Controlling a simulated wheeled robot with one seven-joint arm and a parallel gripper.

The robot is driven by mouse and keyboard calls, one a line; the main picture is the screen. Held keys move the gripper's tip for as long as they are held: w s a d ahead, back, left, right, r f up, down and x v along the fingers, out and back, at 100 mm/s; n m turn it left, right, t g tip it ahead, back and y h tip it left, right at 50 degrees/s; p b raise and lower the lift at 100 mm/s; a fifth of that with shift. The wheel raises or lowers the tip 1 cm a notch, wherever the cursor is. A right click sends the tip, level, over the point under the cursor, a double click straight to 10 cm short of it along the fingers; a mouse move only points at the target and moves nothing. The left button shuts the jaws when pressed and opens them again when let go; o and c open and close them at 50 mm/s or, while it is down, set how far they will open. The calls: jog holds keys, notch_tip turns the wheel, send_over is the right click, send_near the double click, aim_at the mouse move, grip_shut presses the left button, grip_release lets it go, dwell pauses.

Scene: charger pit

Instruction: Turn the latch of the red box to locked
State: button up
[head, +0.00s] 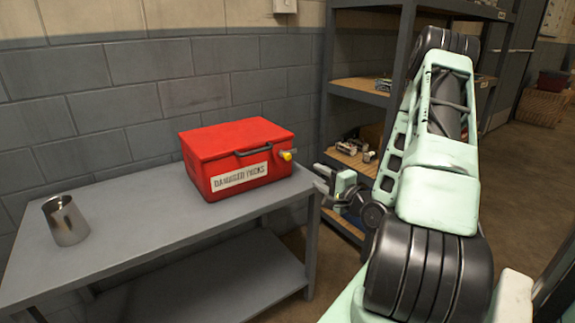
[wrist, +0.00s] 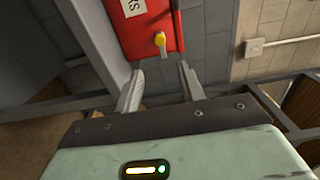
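The red box (head: 232,160) sits on the grey table near its right end, lid down, with a dark handle and a white label reading "DAMAGED PACKS". A yellow-tipped latch (head: 287,155) sticks out at the right end of its front face. In the wrist view the latch (wrist: 160,41) shows ahead of my fingers, between their lines, with the red box (wrist: 139,38) behind it. My gripper (head: 321,180) is just right of the box, off the table's right edge. Its two fingers (wrist: 161,77) are spread apart, empty and not touching the latch.
A metal cup (head: 65,220) stands at the left of the grey table (head: 150,228). A shelf unit (head: 352,86) with small items stands behind my arm. A block wall (head: 130,90) runs behind the table. The tabletop between cup and box is clear.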

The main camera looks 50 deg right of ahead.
aim_at(289, 158)
jog(key=b+x, duration=0.3)
jog(key=x, duration=1.3)
jog(key=c, duration=0.8)
